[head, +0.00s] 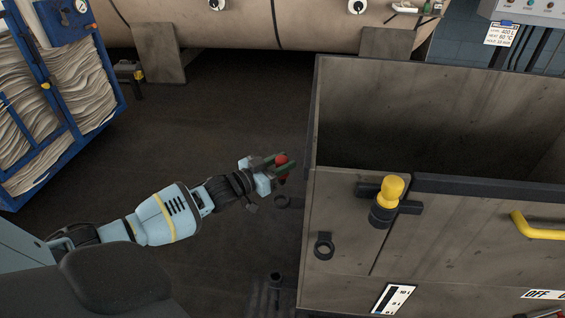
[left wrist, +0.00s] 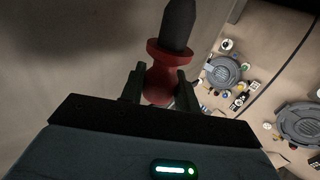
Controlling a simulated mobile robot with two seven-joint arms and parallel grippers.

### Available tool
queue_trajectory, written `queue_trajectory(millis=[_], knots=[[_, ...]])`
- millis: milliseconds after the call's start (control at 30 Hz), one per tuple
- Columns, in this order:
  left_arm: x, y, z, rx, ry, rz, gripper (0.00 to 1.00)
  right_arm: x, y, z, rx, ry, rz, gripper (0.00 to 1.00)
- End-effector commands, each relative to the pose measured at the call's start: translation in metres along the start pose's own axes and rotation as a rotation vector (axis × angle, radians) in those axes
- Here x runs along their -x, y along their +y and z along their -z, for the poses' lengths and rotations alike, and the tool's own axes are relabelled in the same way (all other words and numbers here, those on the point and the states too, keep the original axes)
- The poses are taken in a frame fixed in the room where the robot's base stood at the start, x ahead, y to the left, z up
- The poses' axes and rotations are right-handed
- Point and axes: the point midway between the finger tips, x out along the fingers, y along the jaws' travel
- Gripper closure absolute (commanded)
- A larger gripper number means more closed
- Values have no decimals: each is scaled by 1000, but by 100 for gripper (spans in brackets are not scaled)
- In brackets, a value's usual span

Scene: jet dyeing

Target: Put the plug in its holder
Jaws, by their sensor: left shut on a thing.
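The plug (head: 281,160) is red with a dark tapered tip. My left gripper (head: 272,166) is shut on it, to the left of the grey tank's front left corner. In the left wrist view the plug (left wrist: 163,72) sits between the two fingers, its red flanged body gripped and its dark tip (left wrist: 178,25) pointing away from the gripper. My right gripper is in neither view.
The open grey tank (head: 340,190) fills the right side. A yellow-topped fitting (head: 391,193) and a yellow handle (head: 535,228) stick out from its front. A dark pipe (head: 276,281) stands low beside it. A blue cart (head: 60,100) with folded cloth is at left; dark floor between is clear.

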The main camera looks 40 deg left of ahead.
Motion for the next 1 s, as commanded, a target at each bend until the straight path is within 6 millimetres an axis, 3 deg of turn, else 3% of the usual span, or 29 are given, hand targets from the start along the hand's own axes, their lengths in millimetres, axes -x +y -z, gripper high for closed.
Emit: queue_trajectory(millis=[533,1000], knots=[[0,0,1,-9,1,-3,93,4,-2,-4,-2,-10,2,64],[0,0,-18,-8,0,-3,93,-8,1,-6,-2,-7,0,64]])
